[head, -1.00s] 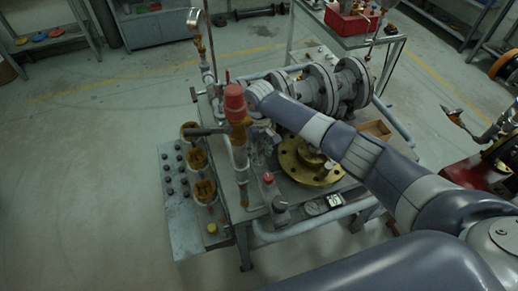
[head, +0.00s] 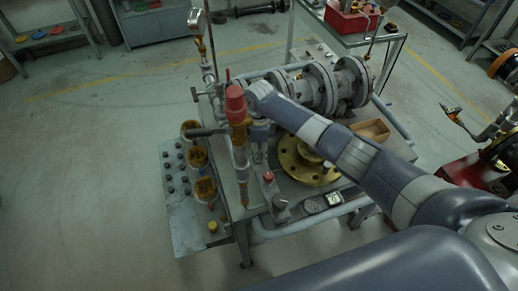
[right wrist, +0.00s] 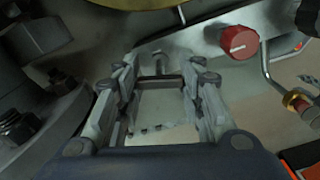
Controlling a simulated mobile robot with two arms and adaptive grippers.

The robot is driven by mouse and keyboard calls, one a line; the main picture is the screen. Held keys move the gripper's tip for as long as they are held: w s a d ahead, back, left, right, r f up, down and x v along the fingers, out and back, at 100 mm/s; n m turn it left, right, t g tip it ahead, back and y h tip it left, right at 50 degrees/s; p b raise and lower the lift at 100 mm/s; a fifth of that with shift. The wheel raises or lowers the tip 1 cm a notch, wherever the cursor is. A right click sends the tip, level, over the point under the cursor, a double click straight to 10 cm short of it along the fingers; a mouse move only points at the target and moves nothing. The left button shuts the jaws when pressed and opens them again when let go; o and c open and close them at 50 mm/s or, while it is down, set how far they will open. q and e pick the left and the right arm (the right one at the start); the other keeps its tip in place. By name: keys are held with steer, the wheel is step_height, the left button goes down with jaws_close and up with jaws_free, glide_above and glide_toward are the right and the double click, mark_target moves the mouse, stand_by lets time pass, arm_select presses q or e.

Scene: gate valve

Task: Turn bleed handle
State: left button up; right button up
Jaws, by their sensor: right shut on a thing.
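The bleed handle (right wrist: 160,80) appears in the right wrist view as a small dark bar with a short stem behind it. My right gripper (right wrist: 158,82) has its two fingers on either side of this bar and is shut on it. In the head view my right gripper (head: 259,132) points down behind the red-capped brass fitting (head: 236,105), which partly hides it. The handle cannot be made out there. My left gripper is out of view.
A flanged grey gate valve (head: 325,85) lies on the bench behind my arm. A brass flange (head: 305,172) sits just right of the gripper. A red knob (right wrist: 238,42) and a bent pipe (right wrist: 266,72) stand close to the right finger. Open floor lies left.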

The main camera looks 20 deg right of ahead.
mark_target(259, 149)
steer(key=shift+n, duration=1.2)
steer(key=o, duration=1.1)
step_height(259, 149, up, 12)
steer(key=shift+r, duration=0.1)
